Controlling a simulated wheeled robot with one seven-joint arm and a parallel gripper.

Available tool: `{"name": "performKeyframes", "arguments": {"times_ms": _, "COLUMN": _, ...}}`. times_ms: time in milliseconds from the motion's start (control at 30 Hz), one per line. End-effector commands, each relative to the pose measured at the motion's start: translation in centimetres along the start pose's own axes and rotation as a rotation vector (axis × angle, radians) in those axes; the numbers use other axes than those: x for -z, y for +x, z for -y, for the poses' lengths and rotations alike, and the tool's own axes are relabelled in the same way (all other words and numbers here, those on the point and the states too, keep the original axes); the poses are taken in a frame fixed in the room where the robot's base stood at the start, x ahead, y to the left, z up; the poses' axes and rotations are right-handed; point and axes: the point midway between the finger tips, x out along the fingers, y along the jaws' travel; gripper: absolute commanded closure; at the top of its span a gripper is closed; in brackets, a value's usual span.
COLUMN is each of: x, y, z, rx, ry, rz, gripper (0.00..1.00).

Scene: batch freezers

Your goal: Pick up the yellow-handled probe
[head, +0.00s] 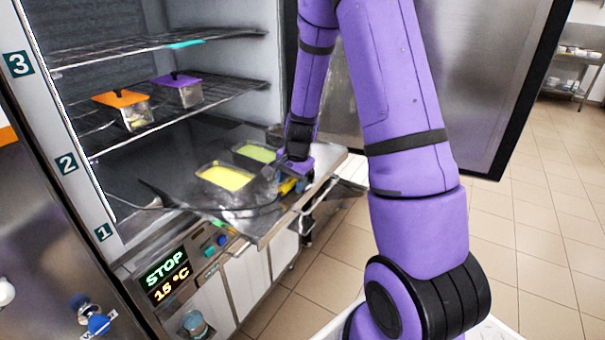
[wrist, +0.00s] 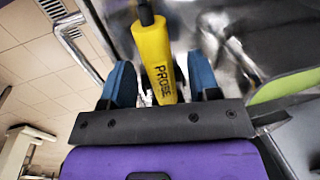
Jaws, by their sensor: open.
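The yellow-handled probe (wrist: 156,62) shows in the wrist view, its handle marked PROBE and its dark end toward the top of the picture. My gripper (wrist: 162,80) is open, with one blue finger on each side of the handle. A gap shows on both sides of the handle. In the head view a small part of the yellow handle (head: 287,187) shows at my gripper (head: 293,180), by the right end of the metal shelf. The rest of the probe is hidden there, and I cannot tell what supports it.
Pans of yellow (head: 226,177) and green (head: 256,152) contents stand on the metal shelf beside my gripper. Orange-lidded (head: 121,98) and purple-lidded (head: 177,79) containers sit on the rack above. The open freezer door (head: 480,90) stands behind my arm. A dark cable crosses the shelf.

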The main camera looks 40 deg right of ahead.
Motion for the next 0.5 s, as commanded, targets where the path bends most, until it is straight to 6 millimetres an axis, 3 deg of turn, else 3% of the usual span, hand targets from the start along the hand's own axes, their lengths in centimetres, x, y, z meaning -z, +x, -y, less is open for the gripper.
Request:
{"name": "performKeyframes", "arguments": {"times_ms": 67, "x": 0.01, "y": -0.03, "z": 0.01, "rx": 0.000, "ry": 0.000, "rz": 0.000, "gripper": 0.44}}
{"name": "performKeyframes", "arguments": {"times_ms": 100, "x": 0.01, "y": -0.03, "z": 0.01, "rx": 0.000, "ry": 0.000, "rz": 0.000, "gripper": 0.49}}
{"name": "performKeyframes", "arguments": {"times_ms": 333, "x": 0.01, "y": -0.05, "z": 0.01, "rx": 0.000, "ry": 0.000, "rz": -0.001, "gripper": 1.00}}
{"name": "performKeyframes", "arguments": {"times_ms": 500, "x": 0.02, "y": -0.06, "z": 0.02, "rx": 0.001, "ry": 0.000, "rz": -0.001, "gripper": 1.00}}
